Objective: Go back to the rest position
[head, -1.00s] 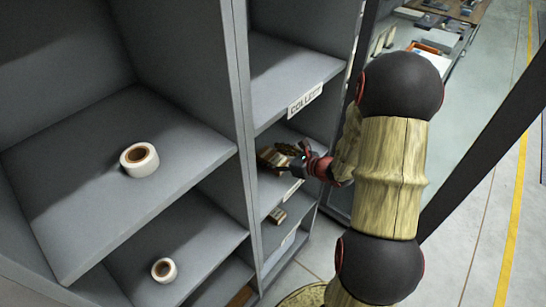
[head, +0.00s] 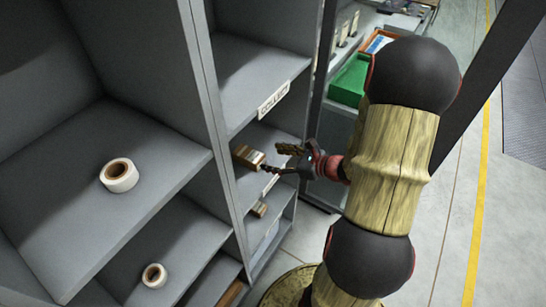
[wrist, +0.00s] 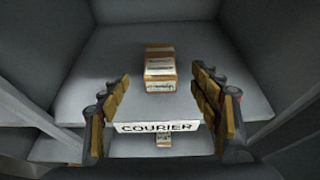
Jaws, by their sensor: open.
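My gripper (head: 290,160) is open and empty in front of a shelf compartment in the head view. In the wrist view its two fingers (wrist: 163,108) stand wide apart on either side, with nothing between them. A small brown box (head: 248,157) with pale labels lies on that shelf, just beyond the fingertips and apart from them. The box also shows in the wrist view (wrist: 160,70), standing on the shelf behind a label that reads COURIER (wrist: 157,127).
A COLLECT label (head: 273,99) marks the shelf above. A second small box (head: 259,210) lies on the shelf below. Rolls of tape (head: 119,175) (head: 154,275) sit on the left shelves. A green bin (head: 349,80) stands behind my arm. Open floor lies to the right.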

